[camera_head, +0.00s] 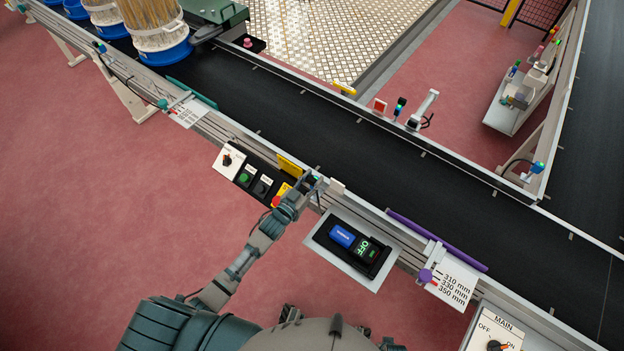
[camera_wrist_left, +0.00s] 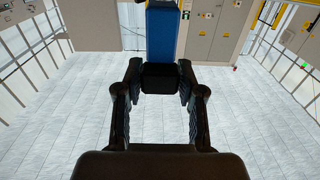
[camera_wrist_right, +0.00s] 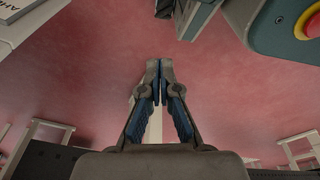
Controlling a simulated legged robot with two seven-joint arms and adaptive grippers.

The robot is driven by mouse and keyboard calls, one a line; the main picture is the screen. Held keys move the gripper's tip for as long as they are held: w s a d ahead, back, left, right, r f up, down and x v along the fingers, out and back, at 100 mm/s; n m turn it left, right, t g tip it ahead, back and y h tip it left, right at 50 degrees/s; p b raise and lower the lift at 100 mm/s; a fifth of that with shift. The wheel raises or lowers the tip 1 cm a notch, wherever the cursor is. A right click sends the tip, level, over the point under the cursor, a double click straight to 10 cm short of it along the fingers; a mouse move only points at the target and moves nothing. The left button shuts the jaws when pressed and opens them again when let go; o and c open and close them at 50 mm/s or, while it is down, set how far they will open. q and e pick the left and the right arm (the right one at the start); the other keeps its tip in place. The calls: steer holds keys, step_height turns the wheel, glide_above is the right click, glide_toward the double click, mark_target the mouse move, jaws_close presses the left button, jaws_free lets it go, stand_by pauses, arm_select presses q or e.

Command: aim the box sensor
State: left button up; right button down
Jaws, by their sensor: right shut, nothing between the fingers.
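The box sensor shows in the left wrist view as a blue body (camera_wrist_left: 162,35) with a black end (camera_wrist_left: 160,77). My left gripper (camera_wrist_left: 160,84) has one finger on each side of the black end and looks shut on it. In the head view, my left gripper (camera_head: 311,184) is at the near rail of the conveyor, where the arm and fingers largely hide the sensor. My right gripper (camera_wrist_right: 159,80) is shut and empty over the red floor in the right wrist view; I cannot make it out in the head view.
The black conveyor belt (camera_head: 290,118) runs diagonally behind the rail. A button panel (camera_head: 254,180) is left of my left gripper, a blue-and-black display unit (camera_head: 353,244) right of it. A purple bar (camera_head: 436,238) and a MAIN switch box (camera_head: 494,330) are farther right.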

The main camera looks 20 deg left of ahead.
arm_select(q)
jaws_close()
steer(key=shift+p, duration=0.4)
steer(key=o, duration=0.7)
jaws_free()
steer(key=v, duration=1.2)
steer(key=shift+w+a, duration=0.1)
steer(key=shift+a, duration=0.1)
steer(key=shift+f, duration=0.1)
